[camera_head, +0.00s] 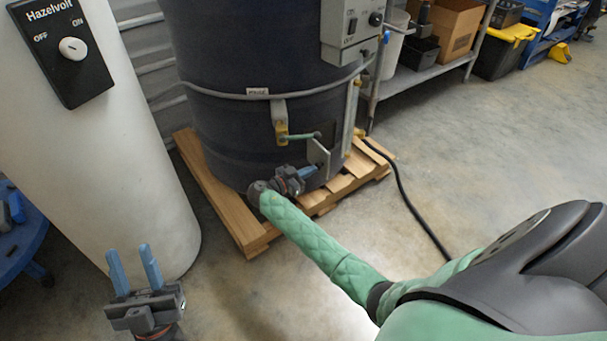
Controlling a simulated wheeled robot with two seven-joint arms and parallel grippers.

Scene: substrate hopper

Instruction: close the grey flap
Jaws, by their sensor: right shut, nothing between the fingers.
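The grey flap (319,158) is a small light plate low on the front of a big dark hopper drum (240,95). It appears to stand out from the drum wall at an angle; I cannot tell its exact angle. My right gripper (311,171), at the end of the green-sleeved arm, is shut and empty. Its blue fingertips are at the flap's lower part; whether they touch it I cannot tell. My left gripper (135,267) is open and empty, with two blue fingers pointing up, low at the left, well away from the flap.
The drum stands on a wooden pallet (225,200). A green lever (300,136) and a brass fitting (281,130) sit just above the flap. A white cylinder (110,150) with a Hazelvolt switch (72,47) stands at left. A black cable (405,195) crosses otherwise clear floor at right.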

